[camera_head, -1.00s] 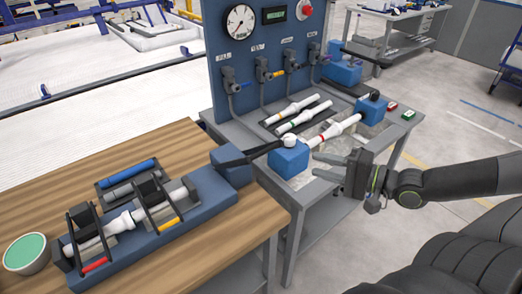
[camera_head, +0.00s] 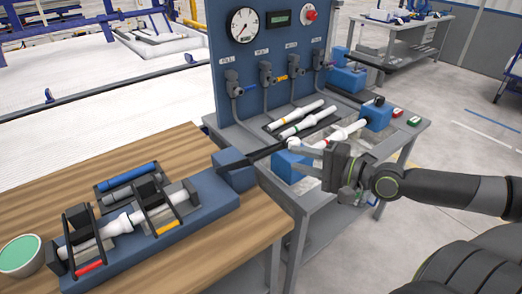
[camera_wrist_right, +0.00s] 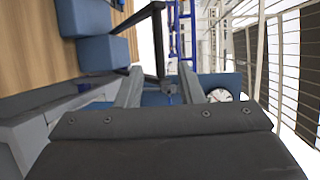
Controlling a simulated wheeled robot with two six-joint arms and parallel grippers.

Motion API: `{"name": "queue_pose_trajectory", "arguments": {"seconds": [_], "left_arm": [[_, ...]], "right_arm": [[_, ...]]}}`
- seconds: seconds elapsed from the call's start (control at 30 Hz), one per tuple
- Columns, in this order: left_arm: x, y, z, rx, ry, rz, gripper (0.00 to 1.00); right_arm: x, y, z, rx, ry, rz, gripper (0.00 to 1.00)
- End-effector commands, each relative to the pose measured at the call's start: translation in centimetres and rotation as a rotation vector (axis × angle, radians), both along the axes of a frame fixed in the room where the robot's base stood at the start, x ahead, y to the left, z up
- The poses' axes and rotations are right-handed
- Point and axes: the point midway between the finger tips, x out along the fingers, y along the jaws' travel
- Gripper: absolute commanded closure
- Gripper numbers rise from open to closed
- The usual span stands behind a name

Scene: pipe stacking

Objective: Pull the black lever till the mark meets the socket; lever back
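The black lever (camera_head: 265,153) runs from a blue block (camera_head: 234,172) at the wooden table's end toward a white ball knob (camera_head: 292,143). A white pipe (camera_head: 347,132) lies between a near blue block (camera_head: 285,168) and a far blue block (camera_head: 376,114). The pipe's red mark and its near end are partly hidden by my right gripper. My right gripper (camera_head: 303,160) is beside the knob, at the near blue block. In the right wrist view its two fingers (camera_wrist_right: 161,92) are apart, with a black bar (camera_wrist_right: 158,40) beyond them. I cannot tell contact. My left gripper is not in view.
A blue panel (camera_head: 265,60) with a gauge (camera_head: 244,23) and valves stands behind the grey bench. Two white pipes (camera_head: 305,120) lie on a dark tray. A blue clamp fixture (camera_head: 195,215) and green-topped bowl (camera_head: 22,255) sit on the wooden table.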

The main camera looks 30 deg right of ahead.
Motion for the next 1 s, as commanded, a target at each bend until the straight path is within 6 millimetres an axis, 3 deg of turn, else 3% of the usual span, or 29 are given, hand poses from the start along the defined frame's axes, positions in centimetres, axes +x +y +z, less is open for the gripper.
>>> {"name": "queue_pose_trajectory", "arguments": {"seconds": [0.5, 1.0], "left_arm": [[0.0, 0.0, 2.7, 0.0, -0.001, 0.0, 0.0], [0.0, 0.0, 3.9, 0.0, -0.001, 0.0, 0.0]], "right_arm": [[2.0, 1.6, -0.1, 0.013, 0.001, 0.012, 0.66], [6.8, 4.0, -0.9, 0.012, 0.001, 0.011, 0.66]]}}
